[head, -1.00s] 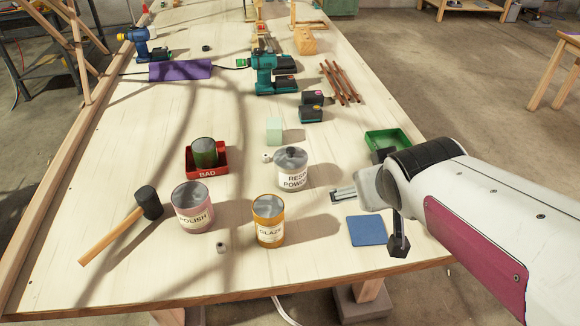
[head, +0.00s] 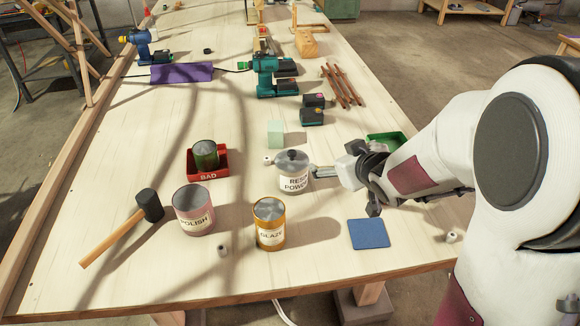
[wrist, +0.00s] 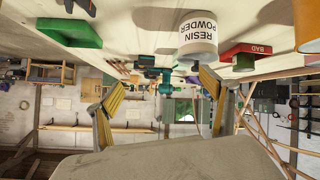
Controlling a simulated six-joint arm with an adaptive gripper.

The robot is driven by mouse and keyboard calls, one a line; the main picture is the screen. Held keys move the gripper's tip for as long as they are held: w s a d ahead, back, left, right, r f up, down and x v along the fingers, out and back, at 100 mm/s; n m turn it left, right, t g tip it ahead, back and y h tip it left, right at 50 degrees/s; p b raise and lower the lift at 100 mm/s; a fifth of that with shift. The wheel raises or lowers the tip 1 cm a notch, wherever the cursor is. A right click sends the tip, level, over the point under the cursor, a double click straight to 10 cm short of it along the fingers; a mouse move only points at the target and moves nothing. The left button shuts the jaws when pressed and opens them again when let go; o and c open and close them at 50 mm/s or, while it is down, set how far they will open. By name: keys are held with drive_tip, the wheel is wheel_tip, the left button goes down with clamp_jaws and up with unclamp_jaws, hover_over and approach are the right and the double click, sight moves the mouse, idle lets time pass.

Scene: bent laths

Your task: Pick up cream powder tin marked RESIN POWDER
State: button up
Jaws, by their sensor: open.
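The cream powder tin marked RESIN POWDER (head: 294,184) stands upright on the wooden table, with a grey lid and a dark knob. It also shows upside down at the top of the wrist view (wrist: 198,42). My gripper (head: 326,172) is open and empty, close to the right side of the tin in the head view. In the wrist view, my gripper's two yellow-faced fingers (wrist: 160,90) are spread wide. The tin appears beyond the right finger's tip, not clearly between the fingers. I cannot tell the exact gap.
A GLAZE tin (head: 270,236) and a POLISH tin (head: 194,222) stand in front. A red BAD tray (head: 208,176) holds a green can (head: 205,154). A pale green block (head: 275,133) stands behind. A green tray (head: 383,138) is partly hidden by my arm. A blue pad (head: 368,234) lies at right.

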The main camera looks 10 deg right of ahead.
sight(302, 175)
drive_tip(key=w+a+f+y, duration=0.1)
drive_tip(key=f, duration=0.1)
drive_tip(key=w+a+f+n+y, duration=0.1)
drive_tip(key=a+f+y, duration=0.1)
drive_tip(key=w+a+f+y, duration=0.1)
drive_tip(key=f, duration=0.2)
drive_tip(key=shift+w+a+n, duration=0.15)
drive_tip(key=shift+a+n, duration=0.15)
drive_tip(key=shift+a, duration=0.05)
drive_tip(key=shift+a+f+y, duration=0.7)
drive_tip(key=shift+y, duration=0.2)
drive_tip(key=shift+x, duration=1.25)
drive_tip(key=shift+w, duration=0.1)
drive_tip(key=shift+x, duration=2.5)
drive_tip(key=shift+w+r, duration=0.1)
drive_tip(key=c, duration=1.6)
